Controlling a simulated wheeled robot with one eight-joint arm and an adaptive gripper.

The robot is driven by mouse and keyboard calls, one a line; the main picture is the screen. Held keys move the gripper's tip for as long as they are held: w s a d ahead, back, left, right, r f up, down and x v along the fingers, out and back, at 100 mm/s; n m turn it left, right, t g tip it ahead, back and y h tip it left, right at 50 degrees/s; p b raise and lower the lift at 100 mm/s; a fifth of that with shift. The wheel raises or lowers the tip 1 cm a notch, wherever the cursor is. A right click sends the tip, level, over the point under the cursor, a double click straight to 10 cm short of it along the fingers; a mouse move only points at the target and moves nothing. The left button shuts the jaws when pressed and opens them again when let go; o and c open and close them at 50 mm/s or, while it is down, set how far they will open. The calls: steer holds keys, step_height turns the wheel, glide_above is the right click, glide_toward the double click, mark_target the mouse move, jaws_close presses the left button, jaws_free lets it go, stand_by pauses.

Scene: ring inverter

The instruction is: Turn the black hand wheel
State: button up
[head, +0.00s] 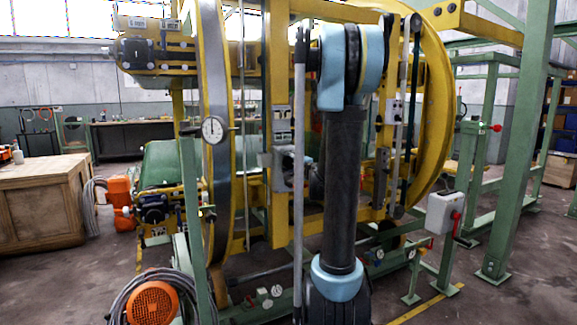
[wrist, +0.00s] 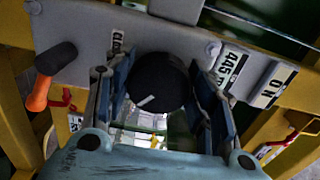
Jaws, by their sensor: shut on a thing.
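The black hand wheel (wrist: 160,78) shows in the wrist view as a dark round part with a small pale mark, in front of a grey labelled plate (wrist: 75,35). My gripper (wrist: 163,92) has one blue-padded finger on each side of the wheel and is shut on it. Small gaps seem to show beside the pads, and the contact points are hard to see. In the head view my arm stands in front of the yellow ring machine (head: 435,100); I cannot make out the gripper or this wheel there.
In the head view, a green post (head: 520,140) and grey switch box (head: 444,213) stand right, a wooden crate (head: 40,205) left.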

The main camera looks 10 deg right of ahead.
steer(key=shift+s+f+m, duration=0.1)
steer(key=shift+m, duration=0.4)
steer(key=o, duration=1.1)
steer(key=shift+c, duration=0.2)
steer(key=v, duration=1.1)
steer(key=shift+s, duration=0.35)
steer(key=shift+d, duration=0.15)
